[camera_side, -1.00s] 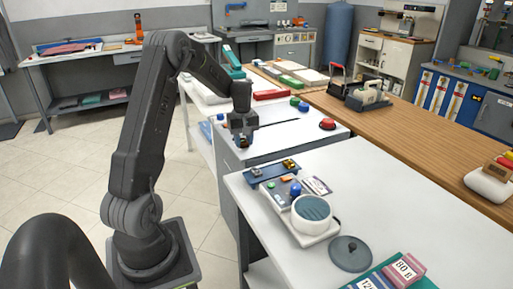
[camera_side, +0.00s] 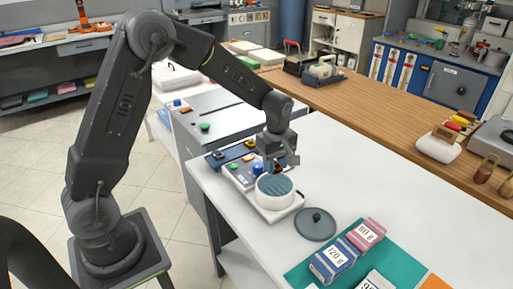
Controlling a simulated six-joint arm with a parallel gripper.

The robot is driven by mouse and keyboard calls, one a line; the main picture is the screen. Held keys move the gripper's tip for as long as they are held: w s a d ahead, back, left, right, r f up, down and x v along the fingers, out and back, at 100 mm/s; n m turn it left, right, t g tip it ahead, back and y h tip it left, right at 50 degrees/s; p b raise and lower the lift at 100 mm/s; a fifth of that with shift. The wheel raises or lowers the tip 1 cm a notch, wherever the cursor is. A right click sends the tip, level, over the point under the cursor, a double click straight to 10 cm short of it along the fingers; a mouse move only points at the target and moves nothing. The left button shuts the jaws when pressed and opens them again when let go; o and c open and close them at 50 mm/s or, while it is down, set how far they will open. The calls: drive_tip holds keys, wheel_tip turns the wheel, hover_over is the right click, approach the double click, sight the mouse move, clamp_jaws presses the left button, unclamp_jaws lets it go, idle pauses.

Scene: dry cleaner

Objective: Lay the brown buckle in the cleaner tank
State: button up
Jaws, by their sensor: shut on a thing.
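The cleaner tank (camera_side: 261,196) is a white round basin on a white base, with a blue-grey inside. It stands open on the white table. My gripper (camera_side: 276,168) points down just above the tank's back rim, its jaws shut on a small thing.
A round grey lid (camera_side: 315,226) lies in front of the tank. Behind the tank are a blue tray (camera_side: 231,153) with small pieces and a blue knob (camera_side: 257,169). Labelled blocks (camera_side: 334,260) sit on a green mat at front right. The white table is clear to the right.

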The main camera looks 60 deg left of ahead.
sight(276, 194)
drive_tip(key=shift+d+f, duration=0.15)
drive_tip(key=shift+d, duration=0.4)
drive_tip(key=shift+f, duration=3.85)
drive_tip(key=o, duration=1)
drive_tip(key=shift+r, duration=0.1)
drive_tip(key=shift+r, duration=3.95)
